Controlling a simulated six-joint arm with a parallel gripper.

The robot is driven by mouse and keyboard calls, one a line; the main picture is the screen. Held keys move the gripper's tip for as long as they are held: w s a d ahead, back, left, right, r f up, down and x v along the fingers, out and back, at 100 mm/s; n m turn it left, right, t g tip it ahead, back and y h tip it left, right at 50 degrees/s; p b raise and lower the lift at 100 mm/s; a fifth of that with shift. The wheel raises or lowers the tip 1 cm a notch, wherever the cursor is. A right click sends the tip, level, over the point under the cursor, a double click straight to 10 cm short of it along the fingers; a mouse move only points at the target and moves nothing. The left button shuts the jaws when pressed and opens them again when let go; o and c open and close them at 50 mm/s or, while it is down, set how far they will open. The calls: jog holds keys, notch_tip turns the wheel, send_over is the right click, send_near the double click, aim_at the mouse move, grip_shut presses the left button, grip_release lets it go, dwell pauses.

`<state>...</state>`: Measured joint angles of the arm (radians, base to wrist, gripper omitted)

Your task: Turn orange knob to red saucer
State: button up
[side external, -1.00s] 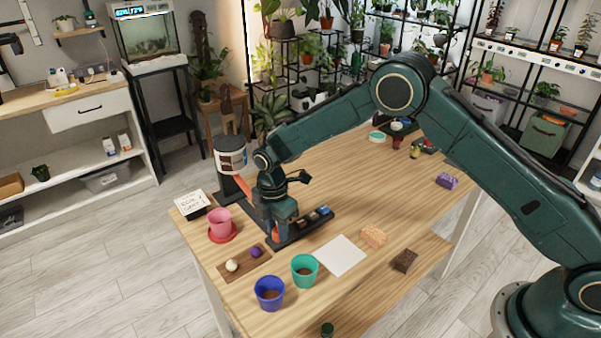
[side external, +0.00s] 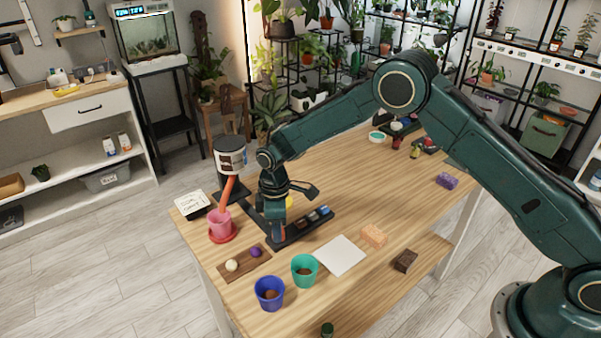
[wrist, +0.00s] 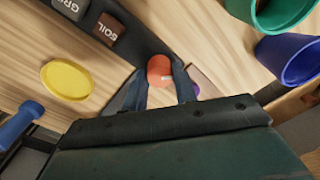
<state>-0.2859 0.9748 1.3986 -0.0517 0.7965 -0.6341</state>
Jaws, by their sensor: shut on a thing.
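The orange knob (wrist: 159,70) sits between my fingers in the wrist view. My gripper (wrist: 160,92) is shut on it; the fingers hide the knob in the side view, where my gripper (side external: 278,236) points down at the near end of the black base. The red saucer (side external: 232,237) is at the table's left, under a pink pot (side external: 219,224). An orange chute (side external: 227,193) slopes from the dark canister (side external: 231,157) down to the pink pot.
A yellow disc (wrist: 68,80) lies left of my gripper in the wrist view. Dark labelled blocks (side external: 314,216) line the base. A teal pot (side external: 305,271), a blue pot (side external: 269,293) and a wooden board (side external: 240,270) with two balls stand in front.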

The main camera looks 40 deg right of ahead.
jog(key=shift+m, duration=0.5)
jog(key=o, duration=1)
jog(key=r, duration=1.3)
jog(key=shift+w+d+r, duration=0.25)
jog(key=shift+r, duration=0.15)
